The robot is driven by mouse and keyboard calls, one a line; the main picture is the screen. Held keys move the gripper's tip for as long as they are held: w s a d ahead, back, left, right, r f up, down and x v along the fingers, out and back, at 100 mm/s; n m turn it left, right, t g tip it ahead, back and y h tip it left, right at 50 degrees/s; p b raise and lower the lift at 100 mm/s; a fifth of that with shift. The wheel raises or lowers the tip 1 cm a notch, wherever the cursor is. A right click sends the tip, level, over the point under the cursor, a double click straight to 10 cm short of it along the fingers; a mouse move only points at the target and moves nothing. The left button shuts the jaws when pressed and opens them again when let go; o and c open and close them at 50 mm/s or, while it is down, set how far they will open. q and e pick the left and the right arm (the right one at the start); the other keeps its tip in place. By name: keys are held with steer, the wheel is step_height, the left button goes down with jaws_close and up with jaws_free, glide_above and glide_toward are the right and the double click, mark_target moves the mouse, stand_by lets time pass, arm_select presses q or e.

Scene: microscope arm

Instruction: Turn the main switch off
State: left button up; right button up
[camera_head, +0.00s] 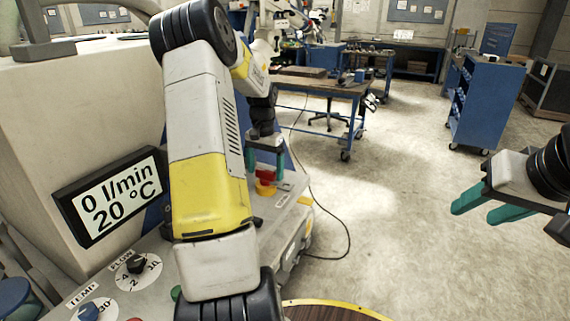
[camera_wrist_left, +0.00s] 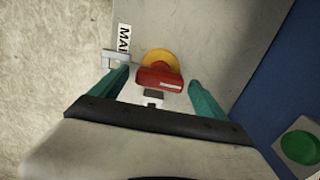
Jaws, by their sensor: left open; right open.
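The main switch is a red handle (camera_head: 265,176) on a yellow disc (camera_head: 265,189), on the machine's sloped panel. In the left wrist view the red handle (camera_wrist_left: 160,77) lies nearly crosswise, with a white mark at its right end. My left gripper (camera_head: 265,163) reaches down over the switch, its teal fingers open. The wrist view shows one fingertip on each side of the handle, with gaps between; whether either touches is not visible. A label starting "MAI" (camera_wrist_left: 124,38) is beside the switch. My right gripper (camera_head: 487,207) is open and empty over the floor at the right.
A display (camera_head: 110,195) reads 0 l/min and 20 °C. Below it are a flow knob (camera_head: 137,263) and a blue temp knob (camera_head: 89,312). A green button (camera_wrist_left: 299,147) shows in the wrist view. A blue cart (camera_head: 485,105) and a workbench (camera_head: 320,85) stand farther back; the floor between is open.

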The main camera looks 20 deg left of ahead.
arm_select(q)
jaws_close()
stand_by(0.3)
steer(key=shift+n, duration=0.3)
steer(key=n, duration=1.3)
steer(key=shift+n, duration=2.2)
